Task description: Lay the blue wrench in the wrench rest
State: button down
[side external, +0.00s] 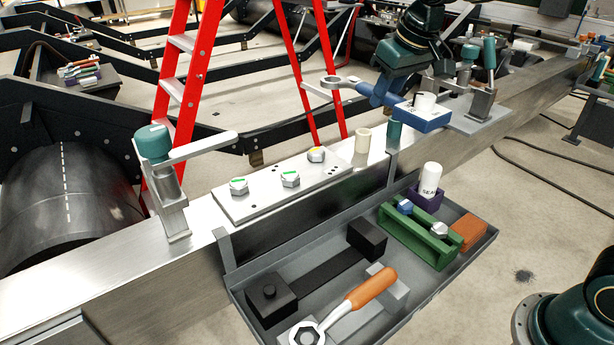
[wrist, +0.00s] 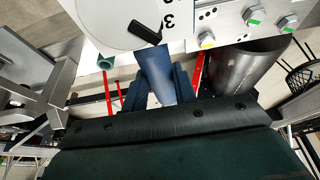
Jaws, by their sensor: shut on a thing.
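The blue wrench (side external: 361,89) is held in the air above the steel beam in the side view, its silver ring end (side external: 334,82) pointing left. My gripper (side external: 380,92) is shut on its blue handle. In the wrist view the handle (wrist: 154,72) runs between the fingers of my gripper (wrist: 158,94); its ring end cannot be made out there. A black stand (side external: 318,272) with a raised block at each end and a peg on the near one lies in the grey tray and appears to be the wrench rest. It is empty, well below and left of my gripper.
The grey tray (side external: 405,309) also holds an orange-handled wrench (side external: 370,288), a green holder (side external: 418,236) and an orange block (side external: 469,231). A bolted plate (side external: 268,190), a cream cup (side external: 362,140) and a clamp (side external: 170,185) stand on the beam. A red ladder (side external: 190,80) is behind.

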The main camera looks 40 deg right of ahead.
jog(key=shift+a, duration=0.1)
jog(key=shift+s+a+f+n, duration=0.3)
jog(key=shift+s+n, duration=0.1)
jog(key=s+a+f+n+g+y, duration=0.1)
jog(key=s+a+f+n+y, duration=0.3)
jog(key=s+n, duration=0.5)
jog(key=w+a+f+n+g, duration=0.3)
jog(key=a+f+n, duration=0.5)
jog(key=a, duration=0.3)
jog(key=shift+x, duration=0.8)
jog(key=shift+f, duration=0.15)
notch_tip(320, 180, down, 7)
dwell(0.5)
jog(key=shift+d+f, duration=0.1)
jog(key=shift+f, duration=0.8)
dwell(1.2)
jog(key=c, duration=1)
grip_release()
jog(key=shift+c, duration=0.2)
